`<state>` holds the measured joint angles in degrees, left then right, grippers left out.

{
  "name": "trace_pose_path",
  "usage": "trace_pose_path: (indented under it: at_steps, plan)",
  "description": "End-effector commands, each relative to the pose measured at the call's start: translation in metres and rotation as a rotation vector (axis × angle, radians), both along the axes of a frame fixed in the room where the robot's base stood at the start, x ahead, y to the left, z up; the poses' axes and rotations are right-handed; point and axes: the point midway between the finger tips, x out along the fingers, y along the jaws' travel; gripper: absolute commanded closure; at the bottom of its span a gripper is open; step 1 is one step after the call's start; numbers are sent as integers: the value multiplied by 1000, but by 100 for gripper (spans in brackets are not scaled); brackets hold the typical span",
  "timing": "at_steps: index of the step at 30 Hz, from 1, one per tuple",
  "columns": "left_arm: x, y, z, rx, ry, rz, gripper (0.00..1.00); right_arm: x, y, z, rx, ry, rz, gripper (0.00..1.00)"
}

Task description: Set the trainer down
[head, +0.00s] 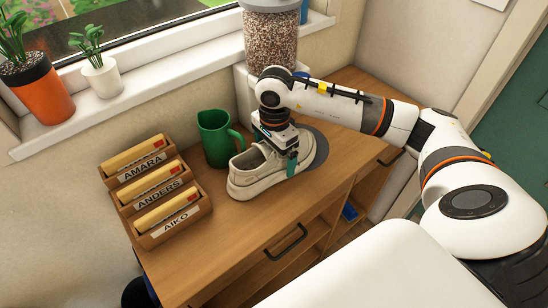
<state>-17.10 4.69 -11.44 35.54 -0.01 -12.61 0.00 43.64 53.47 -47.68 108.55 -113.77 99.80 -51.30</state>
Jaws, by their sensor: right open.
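A cream trainer (258,174) stands upright on the wooden counter (234,221), its heel toward the left and its toe toward a dark round patch (318,148) on the counter. My right gripper (279,157) is open at the trainer, with a teal finger showing against its near side. The other finger is mostly hidden, and I cannot tell whether the fingers touch the trainer. My left gripper is not in the head view.
A green mug (216,139) stands just behind the trainer. A tiered wooden rack labelled AMARA, ANDERS and AIKO (174,235) stands to the left. A dispenser of brown pellets (270,40) rises behind my gripper. Potted plants line the windowsill (137,89).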

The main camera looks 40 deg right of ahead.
Motion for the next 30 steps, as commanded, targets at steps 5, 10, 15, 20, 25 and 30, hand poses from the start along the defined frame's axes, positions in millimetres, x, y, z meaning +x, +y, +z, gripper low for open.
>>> trace_pose_path:
  at_steps: [5,10,15,20,25,30]
  plan:
    - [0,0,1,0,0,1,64,0,0,-12,0,0,0,0]
    - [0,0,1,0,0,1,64,0,0,-11,0,-1,0,0]
    - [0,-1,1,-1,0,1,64,0,0,-11,0,-1,0,26]
    - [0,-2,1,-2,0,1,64,0,0,-10,0,-2,0,52]
    - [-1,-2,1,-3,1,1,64,0,0,-10,0,-3,0,54]
    - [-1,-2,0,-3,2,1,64,-4,-1,-6,0,-3,0,54]
